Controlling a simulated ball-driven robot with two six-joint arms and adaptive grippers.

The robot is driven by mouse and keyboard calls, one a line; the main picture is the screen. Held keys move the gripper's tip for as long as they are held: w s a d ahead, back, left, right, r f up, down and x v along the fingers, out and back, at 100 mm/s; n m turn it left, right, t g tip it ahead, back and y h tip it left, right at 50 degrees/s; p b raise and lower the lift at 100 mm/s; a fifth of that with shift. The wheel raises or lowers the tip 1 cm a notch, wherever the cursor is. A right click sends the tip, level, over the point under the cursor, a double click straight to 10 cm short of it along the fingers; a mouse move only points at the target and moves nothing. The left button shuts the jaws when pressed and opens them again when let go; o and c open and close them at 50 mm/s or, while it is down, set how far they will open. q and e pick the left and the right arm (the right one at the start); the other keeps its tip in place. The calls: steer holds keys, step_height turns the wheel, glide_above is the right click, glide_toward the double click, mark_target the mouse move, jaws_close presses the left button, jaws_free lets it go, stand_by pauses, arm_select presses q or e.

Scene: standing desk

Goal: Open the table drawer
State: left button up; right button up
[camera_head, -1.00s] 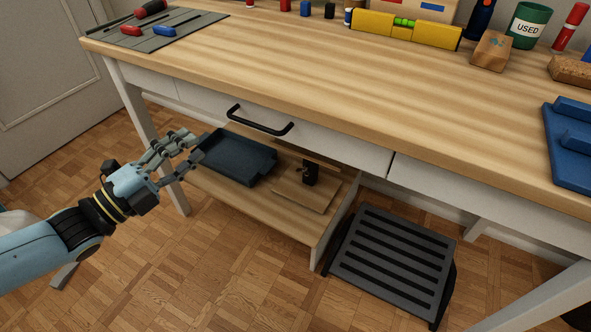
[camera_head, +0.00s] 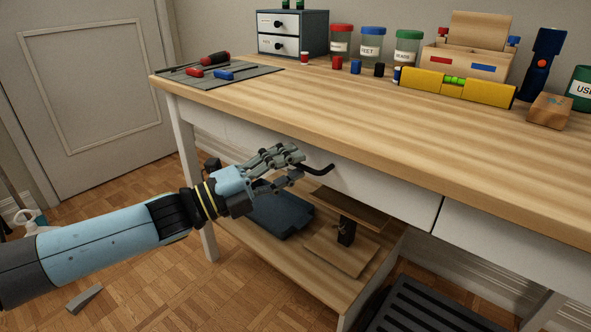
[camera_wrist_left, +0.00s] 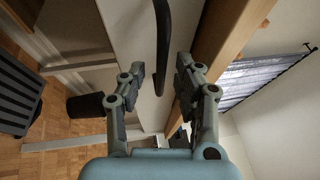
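The table drawer (camera_head: 385,190) is a white front under the wooden desktop; it looks shut, flush with the frame. Its black bar handle (camera_head: 319,170) shows only at its right end in the head view, with the rest hidden behind my left gripper (camera_head: 300,164). In the left wrist view the handle (camera_wrist_left: 162,45) runs between the two spread fingers of my left gripper (camera_wrist_left: 160,70). The fingers are open, one on each side of the handle, with gaps visible. My right gripper is not in view.
The wooden desktop (camera_head: 360,125) overhangs the drawer closely above my left fingers. Below are a lower shelf (camera_head: 250,240) with a dark blue tray (camera_head: 280,213), and a black slatted footrest (camera_head: 425,308).

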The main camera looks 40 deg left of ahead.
arm_select(q)
steer(key=shift+w+d+r, duration=0.15)
steer(key=shift+w+d, duration=0.15)
steer(key=shift+w, duration=0.3)
jaws_close()
